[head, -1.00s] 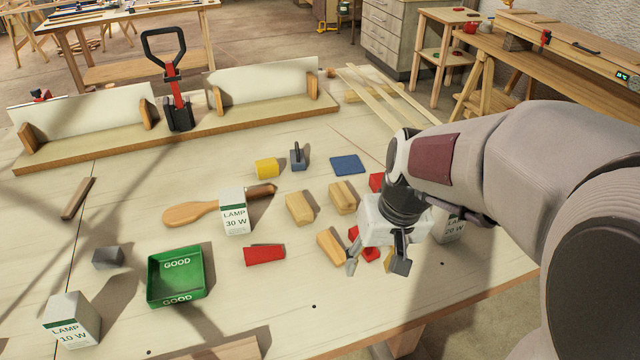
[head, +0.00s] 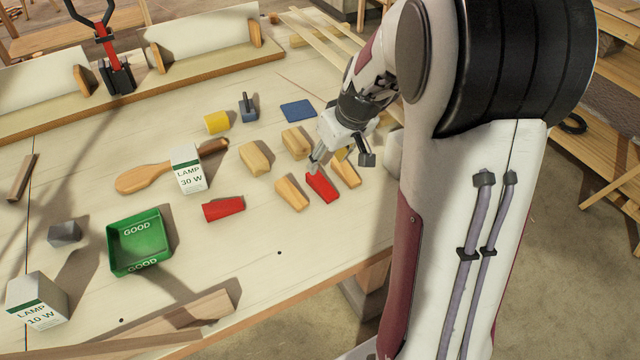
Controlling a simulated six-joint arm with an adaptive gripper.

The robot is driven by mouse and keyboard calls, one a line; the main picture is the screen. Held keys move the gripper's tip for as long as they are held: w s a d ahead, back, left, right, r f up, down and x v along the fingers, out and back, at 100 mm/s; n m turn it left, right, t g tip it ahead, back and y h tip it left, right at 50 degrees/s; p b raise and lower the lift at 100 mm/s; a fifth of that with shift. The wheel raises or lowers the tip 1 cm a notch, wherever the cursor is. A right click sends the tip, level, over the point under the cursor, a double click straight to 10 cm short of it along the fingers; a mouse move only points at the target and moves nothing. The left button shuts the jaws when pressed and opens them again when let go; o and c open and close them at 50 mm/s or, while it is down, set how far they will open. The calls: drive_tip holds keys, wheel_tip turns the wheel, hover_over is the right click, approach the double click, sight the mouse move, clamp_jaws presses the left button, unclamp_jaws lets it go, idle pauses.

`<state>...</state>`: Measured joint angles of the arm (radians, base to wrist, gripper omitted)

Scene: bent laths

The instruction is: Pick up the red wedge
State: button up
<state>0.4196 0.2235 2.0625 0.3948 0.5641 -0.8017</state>
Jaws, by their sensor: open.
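Two red wedge-like pieces show in the head view; I cannot tell which one the task means. One red wedge (head: 222,208) lies alone on the table, right of the green tray. The other red piece (head: 321,187) lies further right, between two wooden pieces. My gripper (head: 341,164) is open, pointing down just above and behind this right-hand red piece. One finger is close to its far end; I cannot tell whether it touches. Nothing shows between the fingers except part of a yellowish piece behind.
Wooden pieces (head: 291,193) and a yellowish one (head: 346,172) flank the right-hand red piece.

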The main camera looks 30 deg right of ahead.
sight(317, 177)
drive_tip(key=shift+w+n, duration=0.1)
drive_tip(key=shift+n, duration=0.3)
drive_tip(key=shift+x, duration=1.25)
drive_tip(key=shift+f, duration=0.1)
drive_tip(key=shift+w+a+f, duration=0.2)
drive_tip(key=shift+a+f, duration=0.05)
drive_tip(key=shift+f, duration=0.45)
drive_tip(key=shift+w+a+f, duration=0.2)
drive_tip(key=shift+a+f, duration=0.05)
drive_tip(key=shift+f, duration=0.45)
drive_tip(key=shift+x, duration=1.05)
drive_tip(key=c, duration=1.2)
